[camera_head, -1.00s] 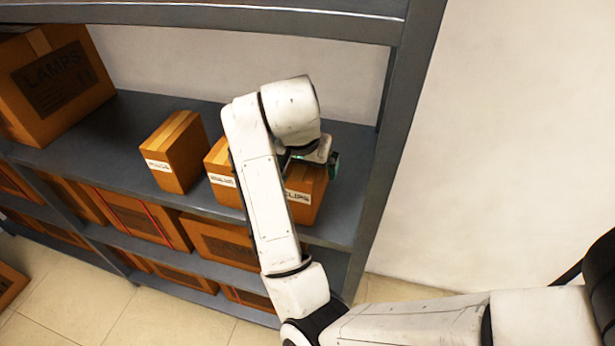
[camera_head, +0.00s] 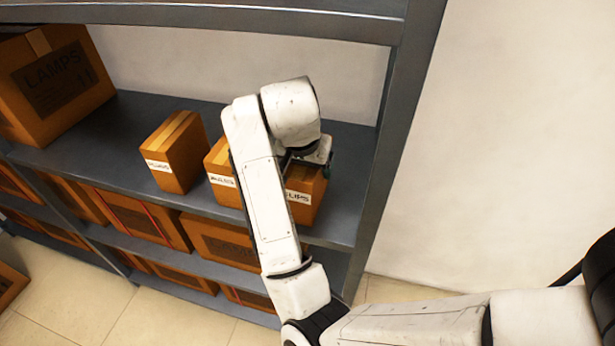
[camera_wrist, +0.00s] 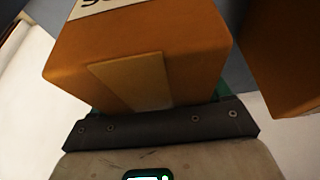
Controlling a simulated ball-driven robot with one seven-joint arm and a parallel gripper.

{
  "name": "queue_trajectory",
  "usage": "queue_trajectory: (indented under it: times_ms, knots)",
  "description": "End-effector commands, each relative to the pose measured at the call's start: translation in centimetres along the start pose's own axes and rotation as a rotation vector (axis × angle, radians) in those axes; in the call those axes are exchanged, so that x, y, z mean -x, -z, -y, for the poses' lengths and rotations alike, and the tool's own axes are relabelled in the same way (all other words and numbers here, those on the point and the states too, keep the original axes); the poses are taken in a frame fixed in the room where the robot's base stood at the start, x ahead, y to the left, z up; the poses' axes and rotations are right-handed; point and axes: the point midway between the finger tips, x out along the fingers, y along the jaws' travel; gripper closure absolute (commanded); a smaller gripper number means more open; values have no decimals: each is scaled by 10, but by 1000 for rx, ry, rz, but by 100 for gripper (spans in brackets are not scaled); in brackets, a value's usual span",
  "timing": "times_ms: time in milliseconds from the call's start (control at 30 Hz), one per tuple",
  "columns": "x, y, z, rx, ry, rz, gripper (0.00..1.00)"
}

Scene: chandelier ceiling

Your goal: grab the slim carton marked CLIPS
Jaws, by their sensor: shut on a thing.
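The slim brown CLIPS carton (camera_head: 302,194) stands upright on the grey shelf, at the right end of a row of small cartons. Its white label is partly hidden by my arm. My gripper (camera_head: 312,160) is over its top and shut on it. In the wrist view the carton (camera_wrist: 190,45) fills the middle, with its tape strip showing and its label cut off at the top edge. My gripper (camera_wrist: 155,110) lies against it there; its fingers are mostly hidden.
A carton (camera_head: 221,183) with a part-hidden label stands just left, partly behind my arm; another small carton (camera_head: 174,152) stands farther left. A large LAMPS box (camera_head: 50,80) is at far left. The rack's upright post (camera_head: 395,120) is close on the right.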

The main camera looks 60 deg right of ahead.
Motion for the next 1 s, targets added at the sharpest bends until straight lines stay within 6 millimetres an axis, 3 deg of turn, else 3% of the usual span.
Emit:
queue_trajectory:
  times_ms: [133, 467, 633, 800, 1000]
  knots:
    - [0, 0, 0, 0, 1, 0, 73]
    - [4, 2, 1, -1, 2, -1, 73]
    - [16, 7, 1, -2, 4, -1, 73]
    - [43, 17, 2, -3, 8, 0, 73]
    - [52, -22, 2, 5, 6, -1, 73]
